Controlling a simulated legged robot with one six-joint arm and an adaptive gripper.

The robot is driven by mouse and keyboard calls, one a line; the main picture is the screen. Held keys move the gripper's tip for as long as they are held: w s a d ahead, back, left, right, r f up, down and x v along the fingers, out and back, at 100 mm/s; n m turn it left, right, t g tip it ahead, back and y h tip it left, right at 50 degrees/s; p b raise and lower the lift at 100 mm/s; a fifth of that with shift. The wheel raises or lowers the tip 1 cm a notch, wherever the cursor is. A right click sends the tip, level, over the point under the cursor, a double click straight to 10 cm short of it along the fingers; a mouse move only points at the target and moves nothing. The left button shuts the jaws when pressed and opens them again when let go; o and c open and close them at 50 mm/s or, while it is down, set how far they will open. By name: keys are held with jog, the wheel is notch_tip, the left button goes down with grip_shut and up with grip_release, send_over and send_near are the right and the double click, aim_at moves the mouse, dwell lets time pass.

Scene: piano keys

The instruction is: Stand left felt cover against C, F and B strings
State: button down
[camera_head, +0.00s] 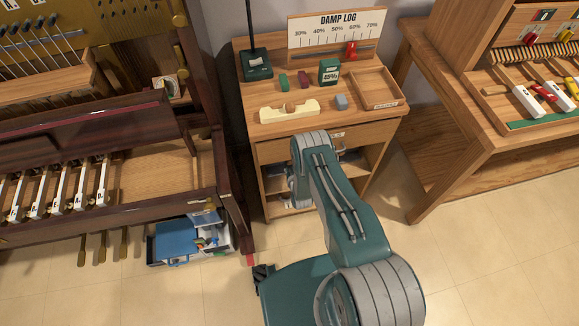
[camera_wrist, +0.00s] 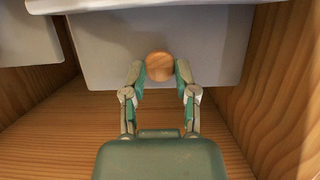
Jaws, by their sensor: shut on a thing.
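My gripper (camera_wrist: 160,74) is shut on a round wooden knob (camera_wrist: 159,65) in the wrist view. The knob sits on a pale grey panel (camera_wrist: 110,50) inside a wooden compartment. I cannot tell whether this panel is a felt cover. In the head view my arm reaches down to the open front of the small wooden cabinet (camera_head: 262,180), and the arm hides the gripper. The piano strings (camera_head: 40,40) show at the upper left. Their note letters are not readable, and I see no cover that is clearly the left felt one.
The cabinet top holds a damp log board (camera_head: 338,40), a green 45% block (camera_head: 329,71), a cream holder (camera_head: 289,111), small coloured blocks and a wooden tray (camera_head: 393,88). The open piano (camera_head: 170,165) stands left, a workbench (camera_head: 480,150) right. A box (camera_head: 190,238) sits below the piano.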

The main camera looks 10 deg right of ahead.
jog(key=shift+w, duration=0.45)
jog(key=shift+w+f, duration=0.25)
jog(key=shift+f, duration=0.65)
jog(key=shift+w+f, duration=0.2)
jog(key=shift+f, duration=0.65)
jog(key=shift+c, duration=1.9)
grip_release()
jog(key=shift+f, duration=0.1)
jog(key=v, duration=1.2)
jog(key=shift+s, duration=0.15)
